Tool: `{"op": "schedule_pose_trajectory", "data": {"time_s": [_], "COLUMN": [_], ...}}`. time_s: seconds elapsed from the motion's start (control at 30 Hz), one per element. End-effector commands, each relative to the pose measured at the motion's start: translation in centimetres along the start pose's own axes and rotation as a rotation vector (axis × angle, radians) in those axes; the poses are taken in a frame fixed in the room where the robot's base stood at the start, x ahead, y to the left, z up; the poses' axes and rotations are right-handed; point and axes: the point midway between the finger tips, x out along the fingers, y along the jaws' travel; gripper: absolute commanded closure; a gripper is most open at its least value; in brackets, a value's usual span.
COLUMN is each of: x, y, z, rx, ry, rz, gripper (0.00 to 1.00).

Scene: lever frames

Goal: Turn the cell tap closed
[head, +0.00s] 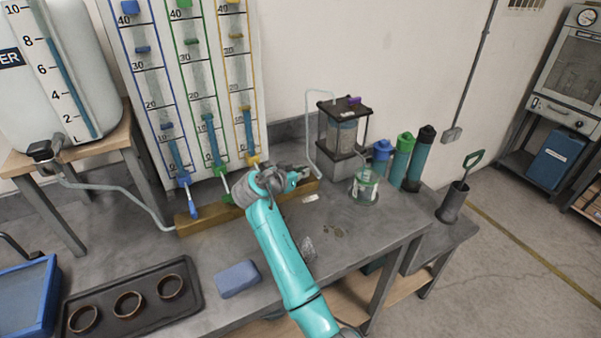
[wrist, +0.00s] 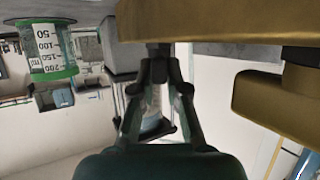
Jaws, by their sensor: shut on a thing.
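The cell (head: 342,128) is a clear box with a dark lid and base, standing at the back of the bench. A small purple tap-like part (head: 354,100) sits on its lid. My gripper (head: 299,175) is low, left of and in front of the cell, by the right end of a brown bar (head: 207,212). In the wrist view my gripper (wrist: 158,56) is shut on a small dark part (wrist: 158,46) just under a brownish-gold bar (wrist: 220,20). Most of the held part is hidden, and I cannot tell whether it is a tap handle.
A glass beaker (head: 366,186) stands right of my gripper, with blue, green and black-capped bottles (head: 400,162) behind it. A blue block (head: 238,279) and a dark tray (head: 130,302) lie at the front. Tall scale tubes (head: 190,80) stand behind my arm. The bench's right front is mostly clear.

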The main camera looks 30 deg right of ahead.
Motion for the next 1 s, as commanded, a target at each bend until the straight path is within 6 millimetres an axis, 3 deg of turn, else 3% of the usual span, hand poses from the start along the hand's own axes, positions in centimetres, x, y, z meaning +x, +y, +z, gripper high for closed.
{"op": "schedule_pose_trajectory", "data": {"time_s": [0.37, 0.4, 0.47, 0.8, 1.0], "x": [0.0, 0.0, 0.0, -0.2, -2.4], "y": [0.0, 0.0, 0.0, 0.0, -0.1], "z": [0.2, 0.2, 0.2, 0.1, 0.1], "rx": [-0.001, -0.001, -0.001, 0.0, 0.0], "ry": [-0.003, -0.003, -0.003, -0.001, -0.001], "rz": [0.002, 0.002, 0.002, 0.001, -0.002], "gripper": [1.0, 0.77, 0.62, 0.61, 0.61]}}
